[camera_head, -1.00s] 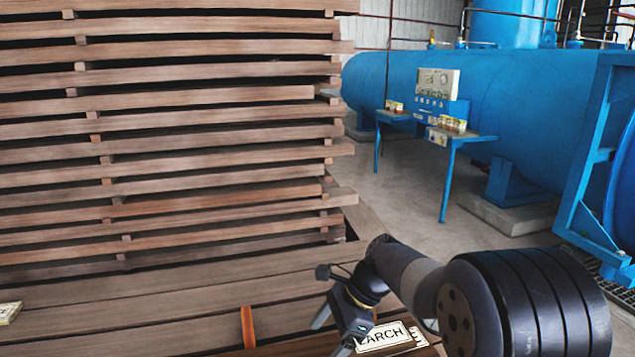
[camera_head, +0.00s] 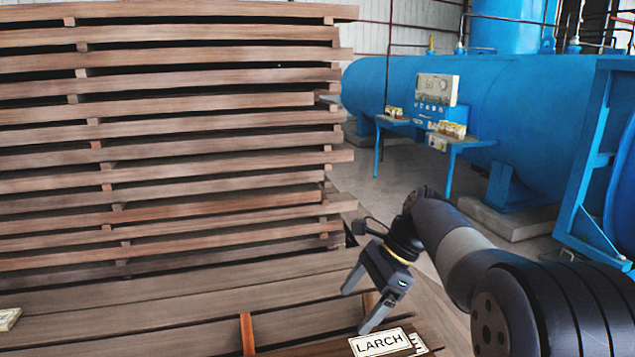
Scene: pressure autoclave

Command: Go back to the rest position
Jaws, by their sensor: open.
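My gripper (camera_head: 356,312) is in the lower middle of the head view, its two fingers spread apart and pointing down and left. Nothing shows between the fingers. It hangs over the lower wooden boards (camera_head: 190,322), just above a white sign reading "LARCH" (camera_head: 380,342). The gripper looks apart from the sign. My arm comes in from the lower right.
A tall stack of spaced planks (camera_head: 170,135) fills the left. A reddish upright strip (camera_head: 247,334) and a small pale block (camera_head: 9,319) are on the lower boards. A blue autoclave (camera_head: 510,100) with a control panel (camera_head: 437,89) stands at the back right. Grey floor (camera_head: 400,172) lies between.

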